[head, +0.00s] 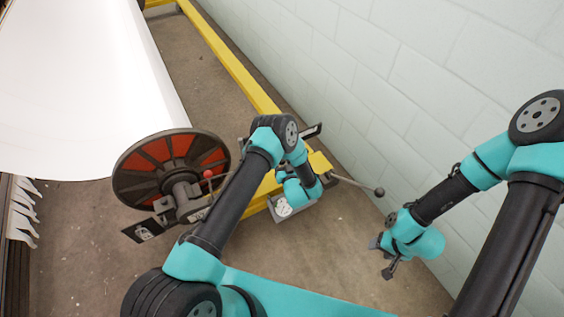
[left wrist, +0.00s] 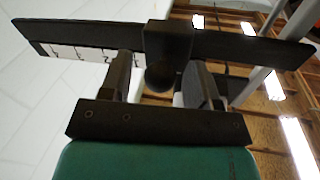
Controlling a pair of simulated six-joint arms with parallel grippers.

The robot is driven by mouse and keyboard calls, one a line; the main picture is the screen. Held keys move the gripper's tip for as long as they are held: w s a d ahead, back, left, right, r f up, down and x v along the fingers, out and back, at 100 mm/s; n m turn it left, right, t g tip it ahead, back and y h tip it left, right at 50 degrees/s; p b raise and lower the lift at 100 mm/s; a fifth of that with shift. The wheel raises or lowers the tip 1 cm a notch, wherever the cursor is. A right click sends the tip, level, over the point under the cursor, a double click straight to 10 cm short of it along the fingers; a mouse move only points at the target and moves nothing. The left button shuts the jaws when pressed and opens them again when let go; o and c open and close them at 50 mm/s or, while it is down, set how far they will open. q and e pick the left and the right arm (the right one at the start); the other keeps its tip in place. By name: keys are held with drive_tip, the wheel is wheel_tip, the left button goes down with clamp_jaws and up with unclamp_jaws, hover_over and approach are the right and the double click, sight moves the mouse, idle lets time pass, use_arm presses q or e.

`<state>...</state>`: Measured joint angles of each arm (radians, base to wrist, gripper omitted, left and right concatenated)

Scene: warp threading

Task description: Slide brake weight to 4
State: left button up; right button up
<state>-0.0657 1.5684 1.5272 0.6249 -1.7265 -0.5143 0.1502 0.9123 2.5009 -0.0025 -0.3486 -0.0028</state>
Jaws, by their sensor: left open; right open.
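The brake weight (left wrist: 169,42) is a dark block with a round knob underneath, seated on a dark flat bar (left wrist: 75,33) in the left wrist view. A white numbered scale (left wrist: 78,53) runs along the bar left of the block; its marks are too small and tilted to read surely. My left gripper (left wrist: 159,68) is open, one finger on each side of the knob, just below the block; I cannot tell if they touch it. In the head view, my left arm hides its fingers and the weight. My right gripper (head: 388,258) is open and empty above the floor.
A wheel with red panels (head: 157,151) stands beside the white roll (head: 75,80). A yellow frame beam (head: 235,65) runs along the pale block wall (head: 380,55). A rod with a ball end (head: 378,191) sticks out between my arms. Floor at lower centre is clear.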

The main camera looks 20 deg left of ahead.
use_arm(q)
drive_tip(key=shift+w+a, duration=0.2)
drive_tip(key=shift+w, duration=0.05)
drive_tip(key=shift+c, duration=0.5)
clamp_jaws()
